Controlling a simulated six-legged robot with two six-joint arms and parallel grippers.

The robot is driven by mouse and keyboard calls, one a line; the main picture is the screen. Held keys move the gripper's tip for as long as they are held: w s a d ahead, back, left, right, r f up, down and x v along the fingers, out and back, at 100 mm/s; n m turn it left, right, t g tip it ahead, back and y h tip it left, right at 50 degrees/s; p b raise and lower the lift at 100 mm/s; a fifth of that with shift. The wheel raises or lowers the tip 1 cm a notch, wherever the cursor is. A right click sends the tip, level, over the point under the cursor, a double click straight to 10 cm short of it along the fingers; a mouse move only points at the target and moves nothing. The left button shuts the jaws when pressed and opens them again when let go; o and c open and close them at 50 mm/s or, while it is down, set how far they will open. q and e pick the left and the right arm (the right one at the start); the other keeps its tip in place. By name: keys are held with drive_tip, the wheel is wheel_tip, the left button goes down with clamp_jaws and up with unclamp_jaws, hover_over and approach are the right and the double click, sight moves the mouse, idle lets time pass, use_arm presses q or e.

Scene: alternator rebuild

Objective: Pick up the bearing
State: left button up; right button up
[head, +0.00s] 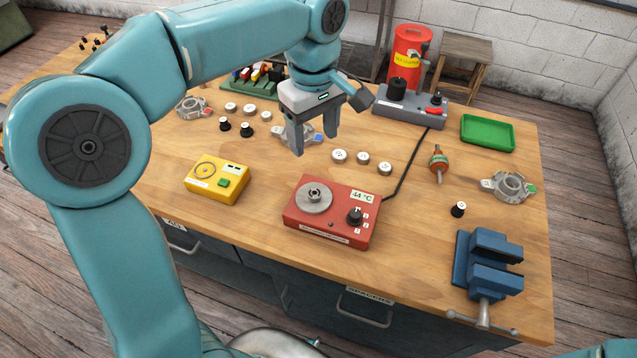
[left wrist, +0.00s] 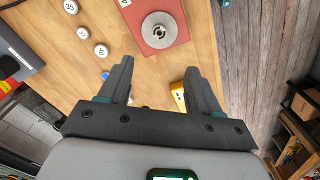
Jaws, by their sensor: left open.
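A small grey ring that looks like the bearing (head: 314,193) lies on the round metal plate of the red heater (head: 333,233), whose display reads 44 °C. In the left wrist view the bearing (left wrist: 161,33) shows as a ring with a dark centre on the plate, beyond the fingertips. My left gripper (head: 314,144) is open and empty, pointing down above the table, behind the heater in the picture and apart from the bearing. In the left wrist view, its two fingers (left wrist: 158,68) stand wide apart. My right gripper is not in view.
A yellow device (head: 217,180) stands left of the heater. Several white round pieces (head: 363,157) lie behind it. A blue vise (head: 487,265), a grey housing (head: 511,186) and a green tray (head: 488,133) are on the right. A black cable runs from the heater to a grey press-like unit (head: 408,104).

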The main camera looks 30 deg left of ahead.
use_arm(q)
hover_over(314, 193)
drive_tip(key=f, duration=1)
drive_tip(key=shift+d, duration=0.3)
drive_tip(key=shift+s+a+f, duration=0.1)
drive_tip(key=shift+s+f, duration=0.3)
drive_tip(key=shift+s, duration=0.05)
drive_tip(key=f, duration=0.2)
drive_tip(key=w+f, duration=0.1)
drive_tip(key=f, duration=0.2)
drive_tip(key=shift+a, duration=0.1)
drive_tip(key=shift+f, duration=0.1)
drive_tip(key=c, duration=1.1)
drive_tip(key=shift+s, duration=0.1)
